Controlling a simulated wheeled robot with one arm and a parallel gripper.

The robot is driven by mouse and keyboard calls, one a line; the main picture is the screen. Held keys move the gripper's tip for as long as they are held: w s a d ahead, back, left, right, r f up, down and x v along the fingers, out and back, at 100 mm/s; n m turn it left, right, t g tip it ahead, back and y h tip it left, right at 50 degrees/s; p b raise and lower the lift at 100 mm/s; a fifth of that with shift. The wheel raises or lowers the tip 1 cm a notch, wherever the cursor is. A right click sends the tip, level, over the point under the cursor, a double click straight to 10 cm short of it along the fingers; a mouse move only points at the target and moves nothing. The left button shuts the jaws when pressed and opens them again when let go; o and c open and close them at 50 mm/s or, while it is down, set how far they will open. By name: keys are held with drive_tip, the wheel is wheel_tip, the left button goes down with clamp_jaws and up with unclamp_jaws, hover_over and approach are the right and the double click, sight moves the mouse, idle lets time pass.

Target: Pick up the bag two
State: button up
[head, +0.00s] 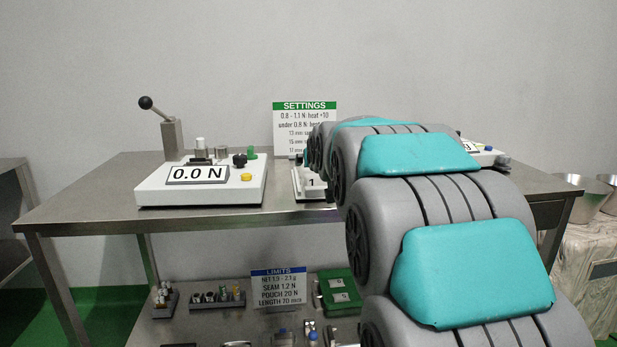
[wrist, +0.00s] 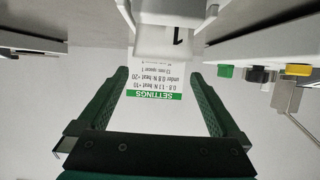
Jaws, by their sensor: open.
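I cannot make out bag two in either view. In the head view, a white block marked 1 (head: 312,183) stands on the steel table, and a device marked 3 (head: 484,156) shows at the right. My arm hides the table between them. The block marked 1 also shows upside down at the top of the wrist view (wrist: 168,42). My gripper (wrist: 160,73) has dark green fingers, spread apart with nothing between them. The block is beyond the fingertips. In the head view my arm hides the gripper.
A white force tester reading 0.0 N (head: 200,185) with a lever stands at the table's left. A SETTINGS sign (head: 290,125) stands at the back. The lower shelf holds a LIMITS sign (head: 279,288), a green box (head: 339,290) and small parts. Bare steel shows at the table's front left.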

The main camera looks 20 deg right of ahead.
drive_tip(key=shift+f+p+x, duration=0.15)
drive_tip(key=shift+p+x, duration=0.05)
drive_tip(key=shift+x, duration=1.4)
drive_tip(key=shift+f+p+x, duration=0.15)
drive_tip(key=shift+p+x, duration=0.05)
drive_tip(key=shift+x, duration=1.35)
drive_tip(key=shift+s, duration=0.15)
drive_tip(key=shift+a, duration=0.1)
drive_tip(key=c, duration=1.1)
